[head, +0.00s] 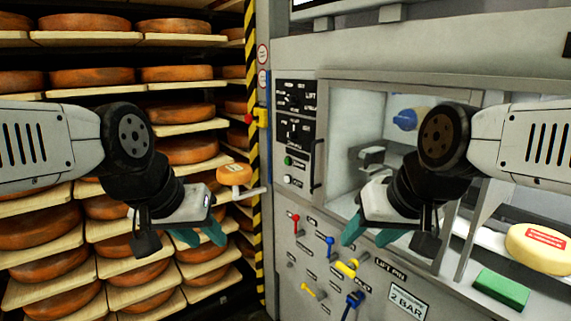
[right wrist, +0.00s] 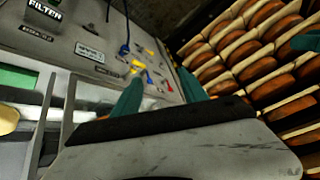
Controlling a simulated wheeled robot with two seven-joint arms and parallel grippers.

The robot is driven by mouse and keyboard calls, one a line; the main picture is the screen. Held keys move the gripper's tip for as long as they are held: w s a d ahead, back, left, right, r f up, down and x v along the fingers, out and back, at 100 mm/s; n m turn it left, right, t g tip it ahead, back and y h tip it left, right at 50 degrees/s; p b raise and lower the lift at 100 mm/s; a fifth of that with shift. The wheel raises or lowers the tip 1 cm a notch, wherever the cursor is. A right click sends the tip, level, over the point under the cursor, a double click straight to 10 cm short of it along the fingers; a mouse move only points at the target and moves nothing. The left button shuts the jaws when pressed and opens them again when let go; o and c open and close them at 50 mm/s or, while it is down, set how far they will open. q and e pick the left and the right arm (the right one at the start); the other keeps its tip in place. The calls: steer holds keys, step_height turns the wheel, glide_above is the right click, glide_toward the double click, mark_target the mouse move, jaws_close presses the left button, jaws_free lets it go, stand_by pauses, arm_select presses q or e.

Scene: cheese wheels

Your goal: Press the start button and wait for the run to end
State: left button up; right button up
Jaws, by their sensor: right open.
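A small green button (head: 288,160) sits on a black panel at the left of the grey machine front, in the head view. A white button (head: 287,180) is just below it. Which one is the start button I cannot read. My left gripper (head: 200,234) is left of the panel and lower, in front of the shelves, with its teal fingers apart and empty. My right gripper (head: 370,234) is right of the buttons and lower, before the machine's front; it is open and empty. Its parted fingers also show in the right wrist view (right wrist: 160,92). Neither gripper touches a button.
Shelves of orange cheese wheels (head: 90,76) fill the left. Red, blue and yellow levers (head: 347,268) stick out below the machine's glazed chamber (head: 345,130). A pale cheese (head: 540,248) and green block (head: 501,289) lie at right.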

jaws_close()
stand_by(1.5)
